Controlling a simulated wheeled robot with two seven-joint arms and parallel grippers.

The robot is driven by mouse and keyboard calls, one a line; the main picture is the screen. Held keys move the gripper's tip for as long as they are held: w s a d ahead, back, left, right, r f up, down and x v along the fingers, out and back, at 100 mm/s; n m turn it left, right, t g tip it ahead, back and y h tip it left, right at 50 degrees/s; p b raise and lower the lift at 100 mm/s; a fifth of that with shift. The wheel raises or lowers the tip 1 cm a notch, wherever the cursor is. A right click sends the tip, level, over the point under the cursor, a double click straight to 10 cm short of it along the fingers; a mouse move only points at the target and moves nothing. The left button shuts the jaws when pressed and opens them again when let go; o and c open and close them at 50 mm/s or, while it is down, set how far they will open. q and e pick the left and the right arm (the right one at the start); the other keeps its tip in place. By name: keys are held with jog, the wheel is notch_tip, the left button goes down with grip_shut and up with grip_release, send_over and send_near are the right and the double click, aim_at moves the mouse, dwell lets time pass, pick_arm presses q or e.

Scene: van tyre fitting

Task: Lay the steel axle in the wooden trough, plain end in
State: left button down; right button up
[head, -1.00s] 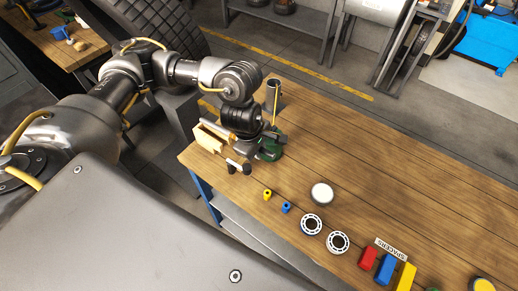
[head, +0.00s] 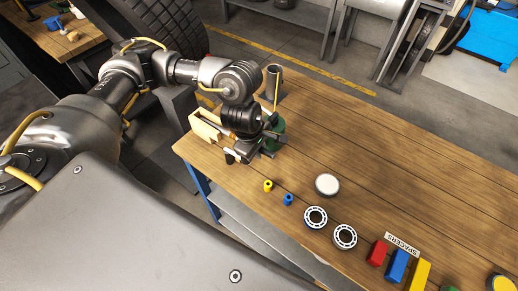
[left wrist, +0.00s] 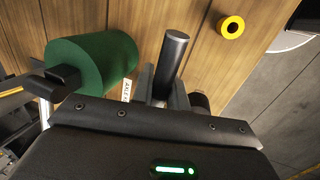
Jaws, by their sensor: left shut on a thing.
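The steel axle (left wrist: 172,55) is a grey rod between the fingers of my left gripper (left wrist: 160,88) in the left wrist view. Its flat, smooth end points away from the gripper; its other end is hidden. In the head view my left gripper (head: 254,148) is low over the table's near left corner, and I cannot make out the axle there. The pale wooden trough (head: 206,127) is at the table's left edge, just left of the gripper and partly hidden by it. My right gripper is not in view.
A green cylinder (left wrist: 90,62) stands close beside the gripper, with a dark pot (head: 272,82) behind. A yellow bush (head: 268,185), a blue bush (head: 288,199), a pale disc (head: 327,184) and bearing rings (head: 316,217) lie to the right. The table's middle is clear.

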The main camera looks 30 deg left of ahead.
pick_arm(q)
jog(key=c, duration=1.3)
grip_release()
jog(key=shift+f, duration=0.1)
jog(key=shift+s, duration=0.1)
jog(key=shift+r, duration=0.35)
jog(key=d+v, duration=0.1)
jog(key=v, duration=0.9)
jog(key=shift+a, duration=0.45)
jog(key=shift+r, duration=0.15)
